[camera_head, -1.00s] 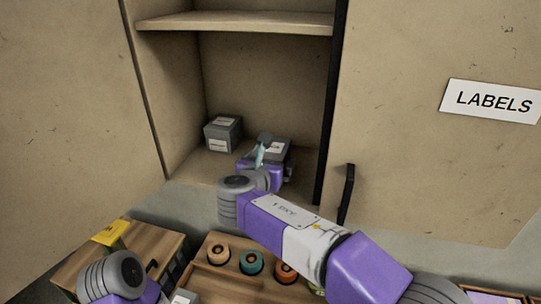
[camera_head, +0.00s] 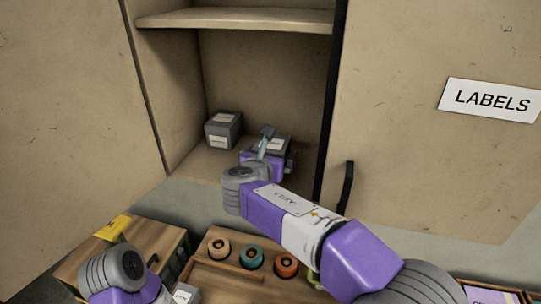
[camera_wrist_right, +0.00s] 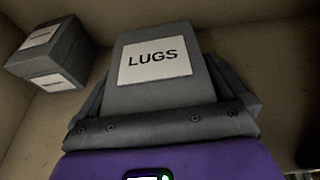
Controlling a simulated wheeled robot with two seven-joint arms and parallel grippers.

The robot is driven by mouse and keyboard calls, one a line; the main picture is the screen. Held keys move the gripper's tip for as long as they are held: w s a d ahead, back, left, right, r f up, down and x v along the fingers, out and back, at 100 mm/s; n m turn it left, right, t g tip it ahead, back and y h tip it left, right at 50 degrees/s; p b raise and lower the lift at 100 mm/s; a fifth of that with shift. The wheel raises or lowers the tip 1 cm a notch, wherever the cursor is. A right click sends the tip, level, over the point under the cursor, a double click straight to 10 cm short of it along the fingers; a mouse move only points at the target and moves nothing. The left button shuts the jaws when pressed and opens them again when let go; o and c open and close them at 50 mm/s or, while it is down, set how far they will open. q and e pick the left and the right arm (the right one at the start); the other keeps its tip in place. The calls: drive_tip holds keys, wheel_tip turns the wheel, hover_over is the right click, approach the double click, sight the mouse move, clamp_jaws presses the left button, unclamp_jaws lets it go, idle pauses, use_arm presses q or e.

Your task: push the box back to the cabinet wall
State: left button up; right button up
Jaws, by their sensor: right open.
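A grey box labelled LUGS (camera_wrist_right: 165,85) sits on the cabinet floor; its label shows in the head view (camera_head: 275,144). My right gripper (camera_head: 268,152) reaches into the cabinet at this box. In the right wrist view its open fingers (camera_wrist_right: 163,88) lie on either side of the box, with the palm close to its near side. Contact cannot be told. The cabinet back wall (camera_head: 265,85) is behind the box. My left arm shows only as a link at the lower left; its gripper is out of view.
A second grey box (camera_head: 223,130) stands left of the LUGS box, in the cabinet's back left corner. A shelf (camera_head: 235,20) is above. The right door edge and black handle (camera_head: 346,188) are beside my right arm. Below are a wooden tray and coloured rolls (camera_head: 251,257).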

drive_tip(key=shift+w+d+p, duration=0.5)
drive_tip(key=shift+w+p, duration=0.35)
drive_tip(key=shift+w, duration=0.6)
drive_tip(key=shift+w+d+p, duration=0.45)
drive_tip(key=shift+w+p, duration=0.45)
drive_tip(key=shift+w, duration=0.55)
drive_tip(key=shift+w+d+p, duration=0.5)
drive_tip(key=shift+w+p, duration=0.35)
drive_tip(key=shift+w, duration=0.6)
drive_tip(key=shift+s+a+f+b, duration=0.1)
drive_tip(key=shift+s+a+b, duration=0.2)
drive_tip(key=shift+s+b, duration=0.4)
drive_tip(key=s, duration=0.1)
drive_tip(key=s+a+b, duration=0.1)
drive_tip(key=s, duration=0.1)
drive_tip(key=shift+s, duration=0.25)
drive_tip(key=s, duration=0.1)
drive_tip(key=s+a+b, duration=0.1)
drive_tip(key=s, duration=0.2)
drive_tip(key=shift+s+a+b, duration=0.3)
drive_tip(key=shift+s+b, duration=0.1)
drive_tip(key=shift+s+a, duration=0.25)
drive_tip(key=shift+s, duration=0.45)
drive_tip(key=shift+s+a, duration=0.2)
drive_tip(key=shift+s, duration=0.5)
